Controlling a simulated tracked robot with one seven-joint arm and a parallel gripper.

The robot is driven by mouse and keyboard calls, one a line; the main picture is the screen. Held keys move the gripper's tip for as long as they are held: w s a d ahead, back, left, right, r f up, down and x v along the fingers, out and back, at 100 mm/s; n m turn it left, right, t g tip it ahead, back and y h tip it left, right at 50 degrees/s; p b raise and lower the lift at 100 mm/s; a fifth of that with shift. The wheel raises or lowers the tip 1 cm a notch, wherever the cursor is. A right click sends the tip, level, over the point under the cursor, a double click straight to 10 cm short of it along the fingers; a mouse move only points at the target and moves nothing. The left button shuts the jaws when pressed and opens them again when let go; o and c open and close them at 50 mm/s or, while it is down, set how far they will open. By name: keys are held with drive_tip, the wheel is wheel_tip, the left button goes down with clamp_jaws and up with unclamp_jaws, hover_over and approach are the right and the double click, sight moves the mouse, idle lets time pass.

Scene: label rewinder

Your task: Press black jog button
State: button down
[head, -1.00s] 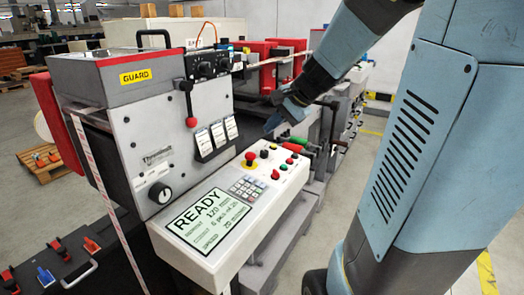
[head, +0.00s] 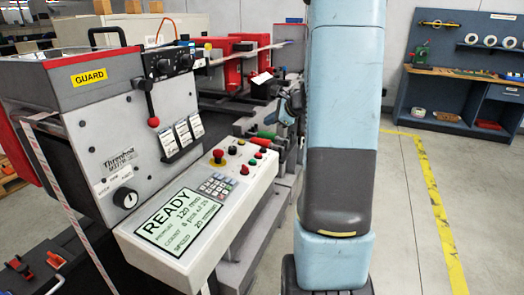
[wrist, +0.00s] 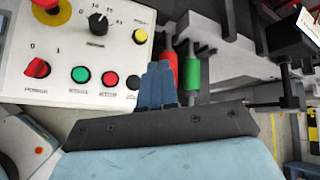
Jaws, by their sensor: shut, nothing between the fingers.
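The black jog button (wrist: 133,82) is the rightmost of the lower row on the white control panel in the wrist view, right of a red button (wrist: 109,78) and a green button (wrist: 79,74). In the head view the black button (head: 264,148) is small, at the panel's far right end. My gripper (wrist: 160,68) is shut and empty. In the wrist view its blue fingertips appear just right of the black button, beyond the panel's edge. I cannot tell their height above it. My arm mostly hides the gripper in the head view.
The panel also carries an emergency stop (head: 217,157), a black knob (wrist: 97,22), a yellow button (wrist: 140,36) and a red power switch (wrist: 37,68). Red (wrist: 170,68) and green (wrist: 191,72) handles stand close beyond my fingertips. A workbench (head: 470,85) is at the far right.

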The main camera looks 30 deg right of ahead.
drive_tip(key=shift+w+a+f, duration=0.15)
drive_tip(key=shift+w+f, duration=0.05)
drive_tip(key=shift+f, duration=1.25)
drive_tip(key=shift+w+a+f, duration=0.15)
drive_tip(key=shift+f, duration=1.3)
drive_tip(key=shift+w+a+f, duration=0.15)
drive_tip(key=shift+w+f, duration=0.05)
drive_tip(key=shift+f, duration=1.25)
drive_tip(key=shift+w+a+f, duration=0.1)
drive_tip(key=shift+f, duration=0.7)
drive_tip(key=shift+r, duration=0.9)
drive_tip(key=shift+s+d+r, duration=0.1)
drive_tip(key=shift+s+r, duration=0.05)
drive_tip(key=shift+r, duration=0.65)
drive_tip(key=shift+s+d+r, duration=0.1)
drive_tip(key=shift+d+r, duration=0.05)
drive_tip(key=shift+r, duration=0.7)
drive_tip(key=shift+s+d+r, duration=0.1)
drive_tip(key=shift+s+r, duration=0.05)
drive_tip(key=shift+r, duration=0.65)
